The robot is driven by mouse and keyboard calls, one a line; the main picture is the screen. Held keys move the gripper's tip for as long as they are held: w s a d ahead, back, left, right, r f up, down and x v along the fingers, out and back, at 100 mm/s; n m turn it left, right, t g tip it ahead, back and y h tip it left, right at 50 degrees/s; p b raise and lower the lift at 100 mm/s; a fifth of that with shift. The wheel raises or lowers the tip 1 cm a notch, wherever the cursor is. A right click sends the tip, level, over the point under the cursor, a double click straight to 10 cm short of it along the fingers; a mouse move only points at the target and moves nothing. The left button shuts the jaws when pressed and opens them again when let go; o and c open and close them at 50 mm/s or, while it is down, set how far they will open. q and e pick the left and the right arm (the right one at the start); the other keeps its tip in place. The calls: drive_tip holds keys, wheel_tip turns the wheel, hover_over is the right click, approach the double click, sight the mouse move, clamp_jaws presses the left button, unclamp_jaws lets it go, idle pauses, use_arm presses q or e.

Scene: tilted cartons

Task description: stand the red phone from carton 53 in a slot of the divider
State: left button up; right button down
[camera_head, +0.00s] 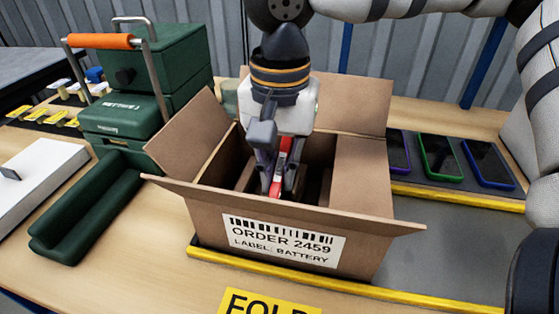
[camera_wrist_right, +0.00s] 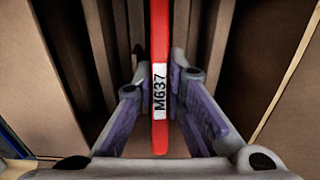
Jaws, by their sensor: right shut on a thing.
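My right gripper (camera_head: 281,190) points down into an open brown carton (camera_head: 222,205) and is shut on the red phone (camera_head: 284,152). In the right wrist view the red phone (camera_wrist_right: 160,40) is seen edge-on and upright between the two fingers (camera_wrist_right: 160,95), with a white label reading M637. Brown cardboard partitions (camera_wrist_right: 203,45) stand on both sides of the phone inside the carton; I take them for the divider. The phone's lower end is hidden, so I cannot tell whether it touches the bottom. My left gripper does not show.
The carton's front label (camera_head: 283,240) reads ORDER 2459, BATTERY; no 53 is readable. Its flaps stand open. A green toolbox (camera_head: 125,118), green tray (camera_head: 85,215) and white box (camera_head: 40,175) stand at left.

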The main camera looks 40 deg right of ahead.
drive_tip(key=shift+s+d+f, duration=0.1)
drive_tip(key=shift+d+f, duration=0.05)
drive_tip(key=shift+f, duration=0.6)
drive_tip(key=c, duration=1.5)
unclamp_jaws()
drive_tip(key=shift+c, duration=0.2)
drive_tip(key=shift+r, duration=0.1)
wheel_tip(320, 180, up, 12)
